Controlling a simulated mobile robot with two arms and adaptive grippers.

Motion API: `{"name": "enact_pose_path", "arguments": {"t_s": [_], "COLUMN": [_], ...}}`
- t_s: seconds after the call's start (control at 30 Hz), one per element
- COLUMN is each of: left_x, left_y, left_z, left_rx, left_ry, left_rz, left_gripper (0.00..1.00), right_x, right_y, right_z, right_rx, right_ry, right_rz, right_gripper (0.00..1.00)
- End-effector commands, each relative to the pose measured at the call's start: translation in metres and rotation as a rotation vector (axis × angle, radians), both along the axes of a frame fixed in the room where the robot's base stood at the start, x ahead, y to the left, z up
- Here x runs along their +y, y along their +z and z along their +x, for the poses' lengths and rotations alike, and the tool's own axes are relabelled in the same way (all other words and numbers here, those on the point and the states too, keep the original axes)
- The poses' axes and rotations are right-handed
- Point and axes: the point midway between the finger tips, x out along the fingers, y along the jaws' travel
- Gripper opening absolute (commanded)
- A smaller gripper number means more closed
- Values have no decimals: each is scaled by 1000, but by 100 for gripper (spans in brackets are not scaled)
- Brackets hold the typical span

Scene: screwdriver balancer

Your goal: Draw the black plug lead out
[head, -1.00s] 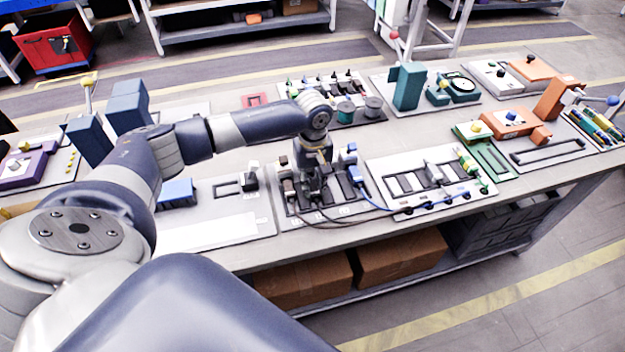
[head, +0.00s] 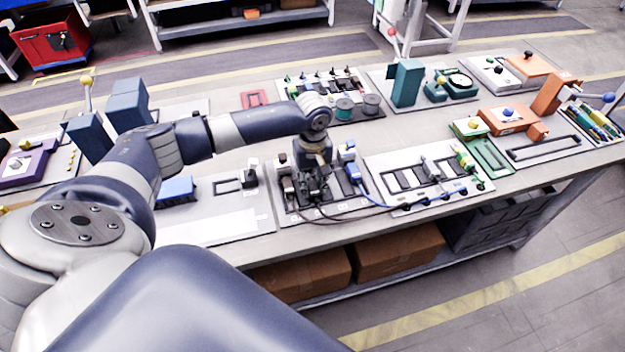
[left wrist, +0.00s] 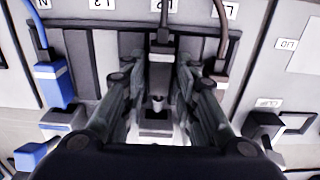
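My left gripper (head: 314,192) points down over a grey socket panel (head: 285,214) near the bench's front edge. In the left wrist view a black plug with a pale band (left wrist: 161,57) lies between its two fingers (left wrist: 162,84), its dark lead running up past the middle label. The fingers are close on both sides; whether they press on it is unclear. A blue plug (left wrist: 54,85) with a blue lead sits to the left, and a brown lead (left wrist: 223,35) runs on the right. In the head view my gripper largely hides the black plug. My right gripper is out of view.
A dark upright block (head: 251,172) stands to the left. Reels (head: 345,109) and a green block (head: 407,82) stand behind.

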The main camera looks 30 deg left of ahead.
Motion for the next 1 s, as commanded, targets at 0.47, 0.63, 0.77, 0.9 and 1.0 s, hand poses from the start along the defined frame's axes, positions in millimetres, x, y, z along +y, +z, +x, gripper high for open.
{"name": "enact_pose_path", "arguments": {"t_s": [0.47, 0.63, 0.77, 0.9, 1.0], "left_x": [0, 0, 0, 0, -1], "left_y": [8, 38, 67, 94, 108], "left_z": [1, 1, 1, 1, 1], "left_rx": [-2, -4, -4, -4, -2], "left_ry": [0, -2, 0, -1, -1], "left_rz": [-1, -1, -1, 0, -1], "left_gripper": [43, 43, 43, 43, 43], "right_x": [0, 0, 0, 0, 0], "right_y": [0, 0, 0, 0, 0], "right_z": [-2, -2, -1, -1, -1], "right_rx": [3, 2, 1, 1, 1], "right_ry": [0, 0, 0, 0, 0], "right_rz": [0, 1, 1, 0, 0], "right_gripper": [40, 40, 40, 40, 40]}}
